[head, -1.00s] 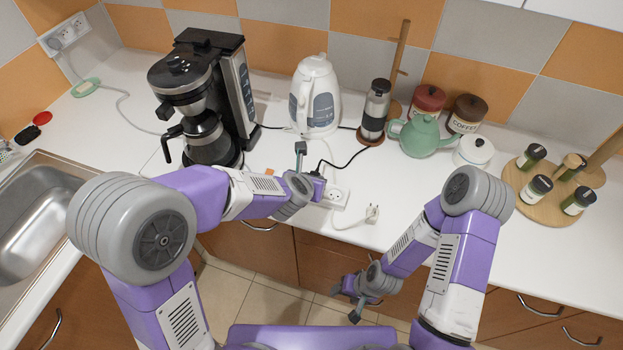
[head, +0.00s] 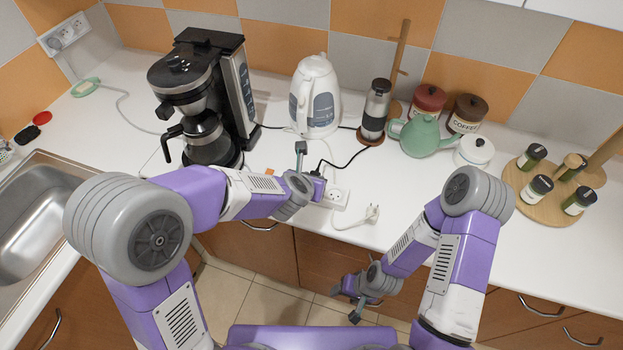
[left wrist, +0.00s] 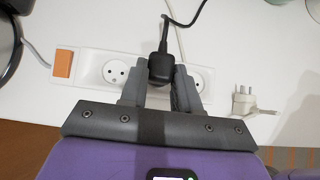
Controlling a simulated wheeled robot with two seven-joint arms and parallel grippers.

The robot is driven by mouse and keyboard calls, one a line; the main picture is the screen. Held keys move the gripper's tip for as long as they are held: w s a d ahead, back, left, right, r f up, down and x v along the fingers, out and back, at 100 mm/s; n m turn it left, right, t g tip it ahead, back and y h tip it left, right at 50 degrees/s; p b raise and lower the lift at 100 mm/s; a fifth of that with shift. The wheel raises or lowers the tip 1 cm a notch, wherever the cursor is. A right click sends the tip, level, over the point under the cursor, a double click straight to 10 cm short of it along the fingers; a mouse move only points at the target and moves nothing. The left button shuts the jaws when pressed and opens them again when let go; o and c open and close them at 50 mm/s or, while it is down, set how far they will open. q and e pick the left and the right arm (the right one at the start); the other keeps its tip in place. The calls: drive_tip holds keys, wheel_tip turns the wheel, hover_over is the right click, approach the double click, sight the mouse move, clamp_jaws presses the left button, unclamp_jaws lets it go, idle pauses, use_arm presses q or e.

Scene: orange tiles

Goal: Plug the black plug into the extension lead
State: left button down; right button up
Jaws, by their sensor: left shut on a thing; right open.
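The black plug (left wrist: 162,70) is between the fingers of my left gripper (left wrist: 162,88), which is shut on it, in the left wrist view. Its black cable runs up and away. The white extension lead (left wrist: 92,72) lies under the gripper, with an orange switch and sockets showing; it also shows in the head view (head: 338,196). The plug appears over the strip's middle; its tip is hidden, so I cannot tell whether it is in a socket. In the head view my left gripper (head: 308,170) partly hides the strip. My right gripper (head: 348,302) is open and empty, below the counter's front edge.
A white plug (head: 371,212) lies right of the strip near the counter edge; it also shows in the left wrist view (left wrist: 243,100). A coffee maker (head: 205,95), kettle (head: 315,95), grinder (head: 375,108) and green teapot (head: 422,137) stand behind. The right front counter is clear.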

use_arm(q)
drive_tip(key=shift+f+b, duration=1.2)
drive_tip(key=shift+b, duration=0.1)
idle(0.5)
drive_tip(key=c, duration=0.7)
unclamp_jaws()
drive_tip(key=shift+c, duration=0.2)
drive_tip(key=p+v, duration=0.3)
drive_tip(key=v, duration=0.4)
drive_tip(key=shift+r, duration=0.25)
drive_tip(key=shift+s+a, duration=0.15)
